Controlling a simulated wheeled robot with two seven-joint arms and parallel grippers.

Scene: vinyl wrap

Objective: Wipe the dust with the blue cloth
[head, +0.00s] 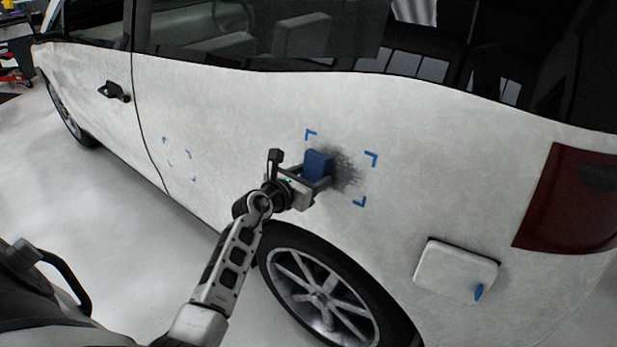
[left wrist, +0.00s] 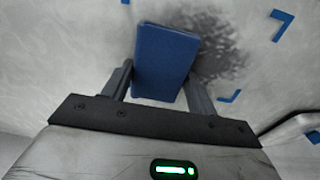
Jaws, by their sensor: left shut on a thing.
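The blue cloth (head: 317,165) is a folded block held between the fingers of my left gripper (head: 312,180), at the white car's side panel. The cloth also shows in the left wrist view (left wrist: 164,62), with the left gripper (left wrist: 160,85) shut on it. The dust (head: 347,171) is a dark grey speckled patch on the panel, just right of the cloth, and the cloth hides part of it. In the left wrist view the dust (left wrist: 222,55) is right of the cloth. Whether the cloth touches the panel is hard to tell. My right gripper is not in view.
Blue corner marks (head: 371,158) frame the dust. A fainter set of marks (head: 180,155) lies left on the car panel (head: 450,165). The rear wheel (head: 320,295) is below the gripper.

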